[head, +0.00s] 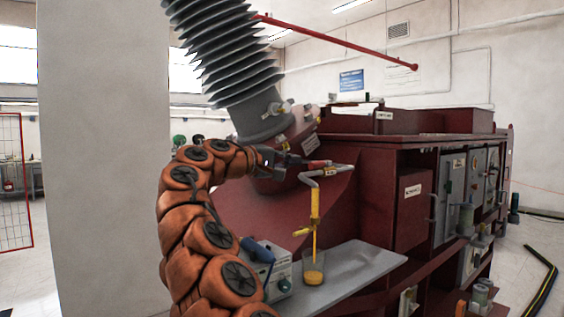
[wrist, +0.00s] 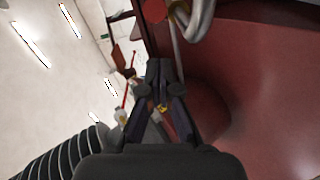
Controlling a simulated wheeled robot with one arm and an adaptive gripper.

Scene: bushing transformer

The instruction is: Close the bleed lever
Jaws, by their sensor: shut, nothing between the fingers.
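Yellow tubing (head: 315,205) with a small side piece hangs below the pipe. A thin yellow line runs down from it to a glass (head: 313,272) with yellow liquid. My gripper (head: 302,162) is shut and empty, its tips close to the red piece; contact cannot be told. In the wrist view the shut fingers (wrist: 160,66) point toward the red end (wrist: 180,12) and grey pipe (wrist: 201,24).
A large grey ribbed bushing (head: 225,55) rises behind my arm. The glass stands on a grey shelf (head: 360,268), beside a white device box (head: 268,268) with a blue part. Cabinets line the transformer's right side. A pale pillar (head: 100,160) stands at left.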

